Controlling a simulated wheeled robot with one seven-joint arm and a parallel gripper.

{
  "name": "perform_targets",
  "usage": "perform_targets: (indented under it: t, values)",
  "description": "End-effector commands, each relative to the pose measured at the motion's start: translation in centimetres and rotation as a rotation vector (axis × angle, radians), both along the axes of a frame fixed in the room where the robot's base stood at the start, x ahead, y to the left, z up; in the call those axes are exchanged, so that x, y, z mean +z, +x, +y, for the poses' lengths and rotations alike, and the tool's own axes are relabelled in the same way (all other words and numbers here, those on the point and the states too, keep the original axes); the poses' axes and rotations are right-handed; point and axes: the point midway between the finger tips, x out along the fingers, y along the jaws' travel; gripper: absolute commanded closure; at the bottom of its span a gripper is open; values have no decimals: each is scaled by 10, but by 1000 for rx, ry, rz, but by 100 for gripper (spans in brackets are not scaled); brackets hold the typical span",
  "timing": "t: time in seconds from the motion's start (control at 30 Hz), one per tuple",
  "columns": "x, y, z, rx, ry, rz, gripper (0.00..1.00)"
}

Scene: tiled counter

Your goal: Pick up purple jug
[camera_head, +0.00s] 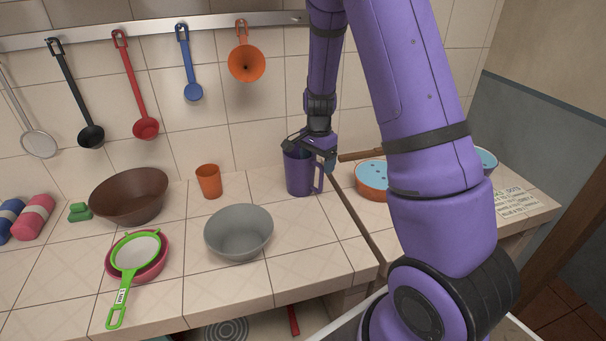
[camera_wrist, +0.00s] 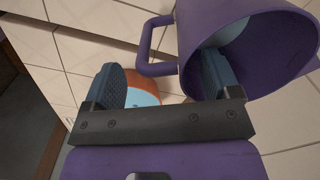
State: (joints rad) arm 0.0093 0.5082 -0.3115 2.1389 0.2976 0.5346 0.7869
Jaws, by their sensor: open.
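The purple jug (camera_head: 300,175) stands upright on the tiled counter near the back wall, its handle on the right side. In the wrist view the jug (camera_wrist: 225,22) fills the upper right, with its mouth facing the camera and its handle (camera_wrist: 147,45) to the left. My gripper (camera_head: 314,150) is at the jug's top from above. In the wrist view my gripper (camera_wrist: 162,80) is open. Its right finger overlaps the jug's mouth and seems to reach inside the rim. Its left finger is outside, below the handle. I cannot tell whether either finger touches the jug.
An orange cup (camera_head: 209,181) stands left of the jug, a grey bowl (camera_head: 238,235) in front left. A brown bowl (camera_head: 128,198) and green strainer (camera_head: 132,255) lie further left. An orange pan (camera_head: 372,190) with blue inside is to the right. Utensils hang above.

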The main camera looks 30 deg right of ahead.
Motion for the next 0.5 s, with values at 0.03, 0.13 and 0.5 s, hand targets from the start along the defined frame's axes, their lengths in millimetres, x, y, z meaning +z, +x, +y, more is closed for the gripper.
perform_targets:
  t: [0.03,0.13,0.5]
  values:
    - [-9,-2,0,-1,0,3,18]
    - [-22,-2,0,1,0,3,18]
    - [-33,-2,0,1,0,0,18]
